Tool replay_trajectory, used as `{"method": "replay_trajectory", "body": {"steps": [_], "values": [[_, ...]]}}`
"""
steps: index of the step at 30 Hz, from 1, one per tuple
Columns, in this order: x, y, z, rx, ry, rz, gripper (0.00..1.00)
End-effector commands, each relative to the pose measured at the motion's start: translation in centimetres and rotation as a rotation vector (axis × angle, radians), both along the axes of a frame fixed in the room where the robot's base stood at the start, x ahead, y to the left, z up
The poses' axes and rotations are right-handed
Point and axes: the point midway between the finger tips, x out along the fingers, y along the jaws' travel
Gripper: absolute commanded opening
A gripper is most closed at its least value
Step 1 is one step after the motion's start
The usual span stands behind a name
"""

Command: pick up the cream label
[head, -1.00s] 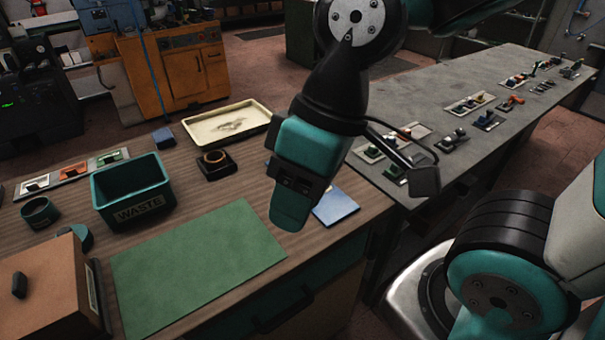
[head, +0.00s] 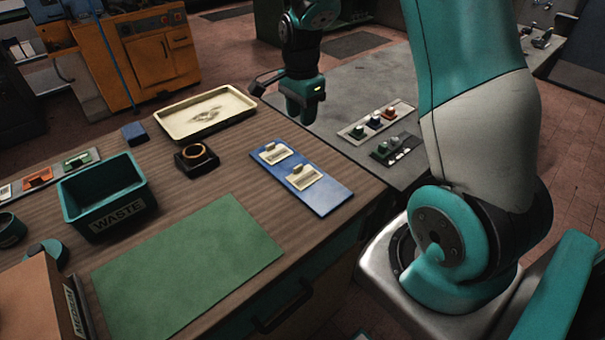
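Two cream labels lie on a blue board (head: 334,197) on the wooden bench. The farther label (head: 276,153) and the nearer label (head: 305,179) each carry a small raised tab or clip. My gripper (head: 300,114) hangs pointing down beyond the blue board, over the near end of the grey bench, apart from both labels. Its fingers are small and dark here, and I cannot tell whether they are open or shut. I see nothing held in it.
A green mat (head: 188,262) lies at the front. A teal WASTE bin (head: 103,196), a black block with a ring (head: 197,159) and a cream tray (head: 207,113) stand behind. Small racks (head: 377,121) sit on the grey bench (head: 352,85). The wood around the blue board is clear.

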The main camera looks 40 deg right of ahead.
Motion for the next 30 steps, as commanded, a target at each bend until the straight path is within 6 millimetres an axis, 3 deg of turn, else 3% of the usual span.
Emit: {"method": "replay_trajectory", "body": {"steps": [10, 20, 30], "values": [[-0.1, 0.3, -7.4, 0.003, 0.006, 0.009, 0.38], [-0.3, 0.5, -10.1, 0.003, 0.004, 0.010, 0.38], [-0.7, 0.7, -14.3, 0.002, 0.001, 0.010, 0.38]]}}
